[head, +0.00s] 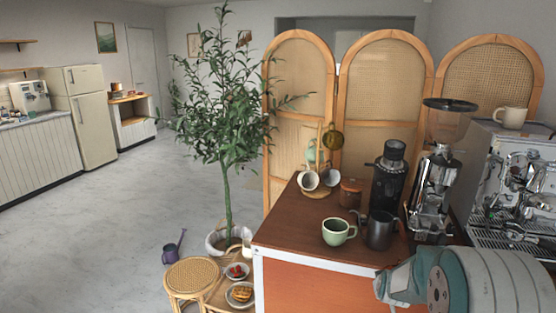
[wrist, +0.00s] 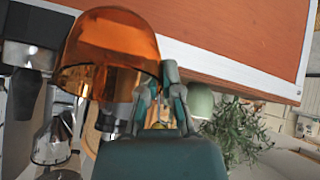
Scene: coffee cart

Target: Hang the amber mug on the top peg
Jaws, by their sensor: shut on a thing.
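The amber mug (wrist: 110,45) is see-through orange glass and fills the upper left of the wrist view. My gripper (wrist: 160,88) is shut at its right side, seemingly on the handle, which the fingers mostly hide. The mug does not show in the head view, and neither do my fingertips. The wooden mug tree (head: 319,133) stands at the back left of the counter in the head view. An olive glass mug (head: 334,138) and a pale green mug (head: 311,151) hang high on it. Two white mugs (head: 308,180) are low on it. I cannot make out a free top peg.
A chrome grinder (head: 433,190) and espresso machine (head: 515,185) are at right. A leafy tree (head: 228,120) stands left; the counter's front left is bare.

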